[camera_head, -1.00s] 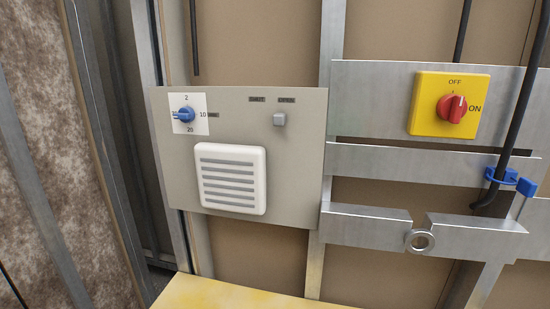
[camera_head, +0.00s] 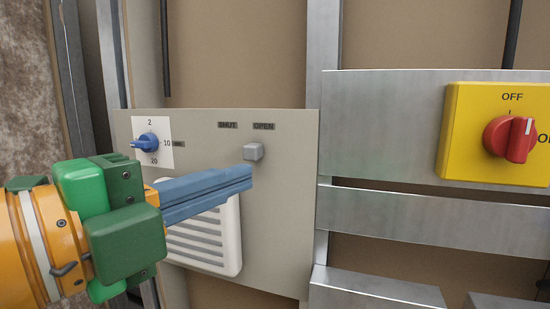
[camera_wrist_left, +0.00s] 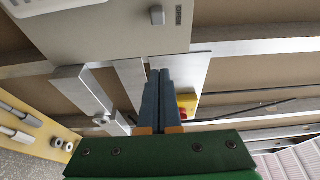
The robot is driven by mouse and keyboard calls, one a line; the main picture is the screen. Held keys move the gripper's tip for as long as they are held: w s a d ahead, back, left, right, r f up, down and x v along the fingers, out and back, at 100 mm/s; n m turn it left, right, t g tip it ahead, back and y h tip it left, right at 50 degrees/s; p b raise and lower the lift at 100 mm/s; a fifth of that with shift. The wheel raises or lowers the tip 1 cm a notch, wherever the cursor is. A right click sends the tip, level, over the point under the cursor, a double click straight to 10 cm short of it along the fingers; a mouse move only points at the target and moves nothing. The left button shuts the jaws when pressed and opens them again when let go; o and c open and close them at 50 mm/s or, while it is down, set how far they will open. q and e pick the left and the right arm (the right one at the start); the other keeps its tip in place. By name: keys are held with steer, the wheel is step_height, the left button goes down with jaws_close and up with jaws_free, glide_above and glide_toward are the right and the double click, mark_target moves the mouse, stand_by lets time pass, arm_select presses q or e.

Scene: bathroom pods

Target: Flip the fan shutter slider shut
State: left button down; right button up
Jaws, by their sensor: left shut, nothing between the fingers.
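The fan shutter slider is a small grey knob (camera_head: 253,152) on the grey fan panel (camera_head: 285,215). It sits under the OPEN label (camera_head: 264,126), to the right of the SHUT label (camera_head: 228,125). The knob also shows at the top of the left wrist view (camera_wrist_left: 157,15). My left gripper (camera_head: 250,178) has blue fingers closed together with nothing between them. In the head view its tips appear just below the knob; contact cannot be told, and in the left wrist view they appear apart from it. My right gripper is not in view.
A white louvred vent (camera_head: 228,240) is partly hidden behind my left fingers. A blue dial (camera_head: 146,143) is at the panel's upper left. A yellow switch box (camera_head: 465,150) with a red knob stands to the right on metal rails (camera_head: 395,120).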

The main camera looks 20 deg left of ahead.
arm_select(q)
steer(key=p, duration=0.3)
glide_toward(279, 152)
steer(key=w+d, duration=0.5)
steer(key=shift+d+r, duration=0.1)
steer(key=shift+d, duration=0.25)
steer(key=a, duration=0.3)
steer(key=shift+s+a, duration=0.15)
steer(key=shift+a, duration=0.1)
steer(key=shift+s+a, duration=0.1)
steer(key=shift+a, duration=0.2)
steer(key=shift+d, duration=0.1)
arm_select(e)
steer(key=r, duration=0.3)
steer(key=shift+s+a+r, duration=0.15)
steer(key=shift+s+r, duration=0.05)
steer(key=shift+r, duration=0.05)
arm_select(q)
steer(key=shift+d, duration=0.1)
